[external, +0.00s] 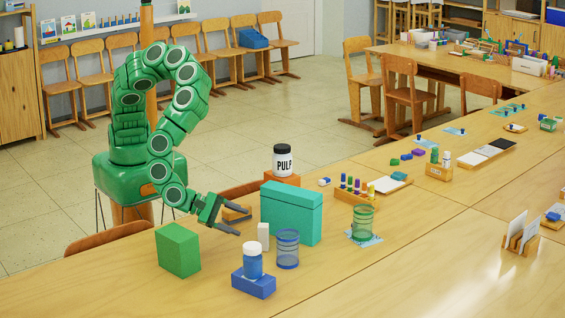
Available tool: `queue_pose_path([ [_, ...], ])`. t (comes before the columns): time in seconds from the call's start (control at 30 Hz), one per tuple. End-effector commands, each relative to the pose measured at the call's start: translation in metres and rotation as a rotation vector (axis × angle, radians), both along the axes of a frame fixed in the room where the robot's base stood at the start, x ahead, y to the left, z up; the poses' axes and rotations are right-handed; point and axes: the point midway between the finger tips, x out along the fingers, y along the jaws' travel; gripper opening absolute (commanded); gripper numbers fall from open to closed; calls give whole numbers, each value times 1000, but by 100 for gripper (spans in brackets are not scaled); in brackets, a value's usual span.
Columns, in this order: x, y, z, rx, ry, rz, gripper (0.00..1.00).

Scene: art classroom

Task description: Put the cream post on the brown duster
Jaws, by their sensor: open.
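The cream post (263,237) is a small pale upright block on the table, just in front of the large teal box. The brown duster (238,214) appears to be the low brown block behind my gripper, left of the teal box; my fingers partly hide it. My gripper (240,224) is open and empty, its dark fingers pointing right toward the post. The fingertips look a little short of the post, apart from it; their exact height is hard to judge.
A green block (178,250) stands left. A blue mesh cup (287,249) is right of the post. The teal box (291,214) and PULP jar (283,161) stand behind.

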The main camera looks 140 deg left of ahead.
Motion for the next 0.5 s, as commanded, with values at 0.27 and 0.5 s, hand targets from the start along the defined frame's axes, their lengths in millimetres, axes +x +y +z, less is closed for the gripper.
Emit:
queue_pose_path([
  [0.27,4,3,-4,271,273,-158,64],
  [0.5,7,6,-7,505,509,-297,64],
])
